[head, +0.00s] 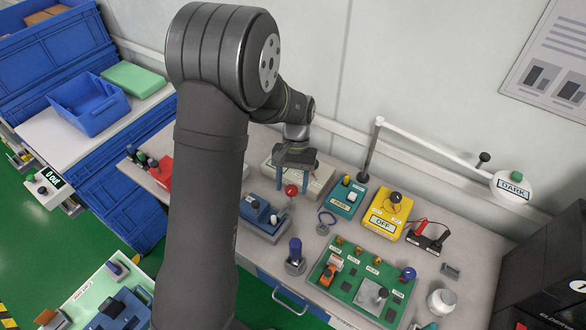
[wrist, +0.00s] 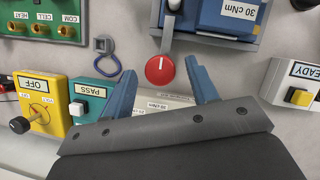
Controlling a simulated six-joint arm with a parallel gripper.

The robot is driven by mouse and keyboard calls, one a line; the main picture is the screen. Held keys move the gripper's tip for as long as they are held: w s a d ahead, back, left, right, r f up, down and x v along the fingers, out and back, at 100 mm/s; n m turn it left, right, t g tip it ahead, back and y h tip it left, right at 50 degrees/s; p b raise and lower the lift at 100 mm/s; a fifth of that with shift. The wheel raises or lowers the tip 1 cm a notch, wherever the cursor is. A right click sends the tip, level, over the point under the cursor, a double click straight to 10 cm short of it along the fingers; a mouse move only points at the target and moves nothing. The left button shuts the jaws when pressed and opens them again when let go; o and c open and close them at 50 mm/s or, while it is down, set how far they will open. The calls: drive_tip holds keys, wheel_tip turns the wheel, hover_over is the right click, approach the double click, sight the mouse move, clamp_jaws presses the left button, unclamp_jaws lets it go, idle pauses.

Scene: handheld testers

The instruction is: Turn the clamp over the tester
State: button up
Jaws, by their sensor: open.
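A blue tester (head: 262,214) sits in a grey holder on the bench. In the wrist view the blue tester (wrist: 228,14) is at the top, cut off by the edge, with a "30 cNm" label. The red knob also shows in the head view (head: 291,190). My gripper (wrist: 160,65) is open, its blue fingers on either side of the knob in the picture. Contact cannot be told. It points down in the head view (head: 292,187).
A teal PASS box (head: 345,197) and a yellow OFF box (head: 386,214) stand to the right. A READY box (wrist: 297,85) is at the wrist view's right. A green board (head: 360,284) and a blue-topped post (head: 295,254) stand nearer the front. A lamp arm (head: 430,150) reaches over the back.

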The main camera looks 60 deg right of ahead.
drive_tip(key=v, duration=1.7)
drive_tip(key=shift+s, duration=0.1)
drive_tip(key=x, duration=1.7)
drive_tip(key=shift+f, duration=0.1)
